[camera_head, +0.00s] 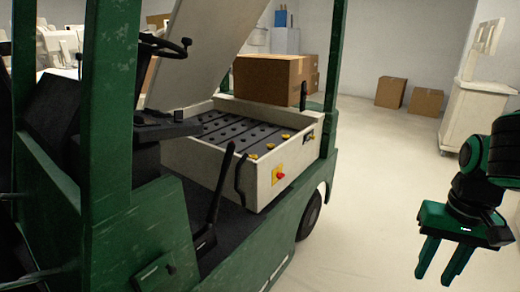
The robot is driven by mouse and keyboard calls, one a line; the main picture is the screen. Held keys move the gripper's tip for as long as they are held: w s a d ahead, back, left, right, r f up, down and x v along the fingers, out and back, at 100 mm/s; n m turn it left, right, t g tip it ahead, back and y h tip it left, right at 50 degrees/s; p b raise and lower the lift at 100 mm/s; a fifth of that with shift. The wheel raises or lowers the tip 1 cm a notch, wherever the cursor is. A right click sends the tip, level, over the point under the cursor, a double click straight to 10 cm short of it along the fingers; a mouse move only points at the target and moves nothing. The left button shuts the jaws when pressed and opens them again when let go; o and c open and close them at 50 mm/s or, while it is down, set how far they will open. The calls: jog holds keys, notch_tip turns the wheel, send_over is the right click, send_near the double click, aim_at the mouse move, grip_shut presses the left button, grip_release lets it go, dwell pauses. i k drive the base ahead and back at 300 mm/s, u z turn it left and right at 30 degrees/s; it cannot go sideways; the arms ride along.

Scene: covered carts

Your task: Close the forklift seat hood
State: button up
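The forklift (150,225) is green and fills the left and middle of the head view. Its seat hood (208,45) is a pale panel standing raised and tilted, its top cut off by the frame edge. Below it, the open battery compartment (254,185) shows dark cells and yellow caps, with a red knob on its near face. My gripper (443,275) is at the lower right, pointing down, well apart from the forklift. Its two green fingers are spread with nothing between them.
A cardboard box (270,78) shows behind the battery compartment. A green post (334,80) stands at the compartment's right, and another is at the left. More boxes (408,97) and a white cart (475,110) are farther back. The floor between forklift and gripper is clear.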

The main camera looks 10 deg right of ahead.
aim_at(219, 30)
jog(key=u, duration=0.05)
jog(key=i, duration=1)
jog(key=z, duration=0.05)
